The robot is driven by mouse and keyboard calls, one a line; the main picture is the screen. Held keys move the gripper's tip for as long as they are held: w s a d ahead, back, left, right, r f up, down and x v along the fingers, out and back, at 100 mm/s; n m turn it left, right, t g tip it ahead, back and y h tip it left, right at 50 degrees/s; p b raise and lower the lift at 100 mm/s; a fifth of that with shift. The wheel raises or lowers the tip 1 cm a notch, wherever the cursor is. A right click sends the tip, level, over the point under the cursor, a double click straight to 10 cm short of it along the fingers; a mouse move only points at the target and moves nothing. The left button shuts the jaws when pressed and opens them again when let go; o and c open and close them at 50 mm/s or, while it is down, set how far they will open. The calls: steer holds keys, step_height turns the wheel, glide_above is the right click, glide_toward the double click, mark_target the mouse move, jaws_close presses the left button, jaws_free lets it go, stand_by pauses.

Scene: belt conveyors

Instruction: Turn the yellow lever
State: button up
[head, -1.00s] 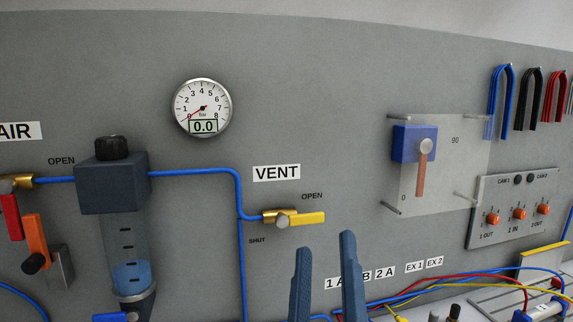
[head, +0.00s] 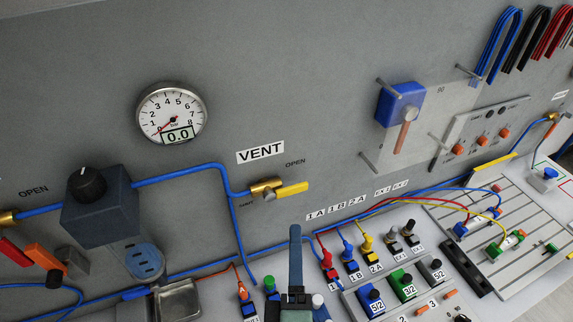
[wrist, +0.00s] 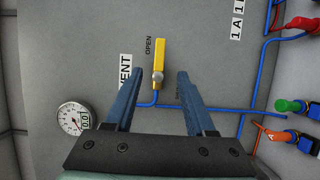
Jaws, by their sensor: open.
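The yellow lever (head: 291,188) sits on the brass VENT valve (head: 265,188) on the grey wall panel. It points right from the valve, beside the OPEN label. In the wrist view the lever (wrist: 159,52) stands upright in the picture, just beyond the fingertips and between their lines. My gripper (wrist: 160,74) is open and empty, its two blue fingers apart on either side of the valve knob. In the head view my gripper (head: 295,232) is below the lever, and its fingers overlap so that only one shows clearly. I see no contact with the lever.
A gauge (head: 171,113) reading 0.0 and a dark filter unit (head: 98,205) are on the left. A blue hose (head: 180,176) runs to the valve. Coloured plugs and valve blocks (head: 402,283) lie below right. The wall around the lever is mostly clear.

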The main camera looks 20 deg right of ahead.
mark_target(295, 192)
steer(key=p+x, duration=0.2)
steer(key=x, duration=1)
steer(key=shift+w+d, duration=0.1)
steer(key=shift+w, duration=0.25)
jaws_close()
stand_by(1.0)
